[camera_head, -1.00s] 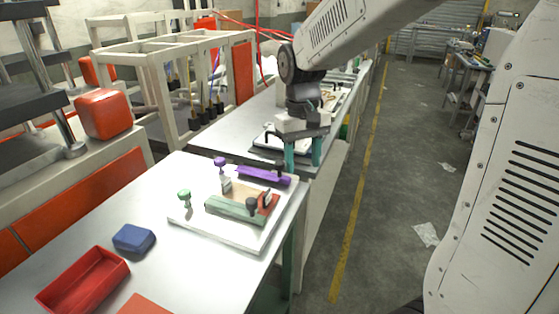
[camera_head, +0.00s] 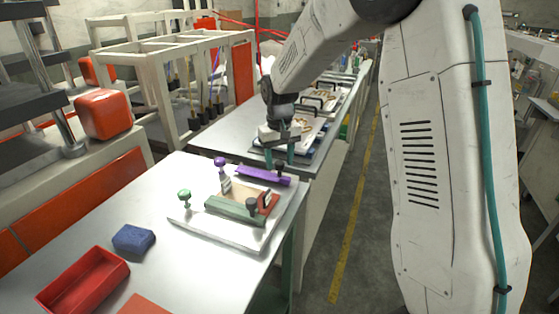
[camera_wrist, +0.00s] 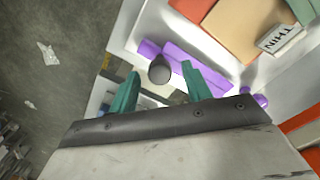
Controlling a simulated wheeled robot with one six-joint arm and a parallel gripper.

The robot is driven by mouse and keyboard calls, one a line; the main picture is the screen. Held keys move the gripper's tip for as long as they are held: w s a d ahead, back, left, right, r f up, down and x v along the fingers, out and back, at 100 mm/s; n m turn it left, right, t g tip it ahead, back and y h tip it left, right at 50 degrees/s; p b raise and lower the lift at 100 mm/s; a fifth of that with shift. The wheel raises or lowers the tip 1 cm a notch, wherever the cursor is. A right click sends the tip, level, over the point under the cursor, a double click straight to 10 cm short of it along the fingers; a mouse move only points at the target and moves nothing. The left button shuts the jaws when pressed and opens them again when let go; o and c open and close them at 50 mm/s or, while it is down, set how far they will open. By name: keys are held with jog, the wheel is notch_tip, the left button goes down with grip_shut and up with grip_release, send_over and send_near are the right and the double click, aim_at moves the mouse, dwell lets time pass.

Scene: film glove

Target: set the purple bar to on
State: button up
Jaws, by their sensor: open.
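The purple bar (camera_head: 263,176) lies along the far edge of a white board (camera_head: 225,234) on the near table. A dark round knob stands on the bar near its right end; in the wrist view the knob (camera_wrist: 159,70) sits in front of the purple bar (camera_wrist: 205,76). My gripper (camera_head: 280,162) is open, with teal fingers, just above and behind the bar in the head view. In the wrist view its fingers (camera_wrist: 160,88) are apart with the knob between and beyond them. I cannot tell whether they touch it.
The board also carries a green bar (camera_head: 232,209), a red piece (camera_head: 268,203), a green knob (camera_head: 184,195) and a purple knob (camera_head: 219,162). A blue block (camera_head: 134,238) and a red tray (camera_head: 82,283) are nearer. More boards stand on the far table (camera_head: 222,138).

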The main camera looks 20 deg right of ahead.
jog(key=shift+f, duration=0.3)
grip_shut()
jog(key=s+a, duration=0.3)
jog(key=shift+s+a, duration=0.3)
grip_release()
jog(key=shift+r, duration=0.1)
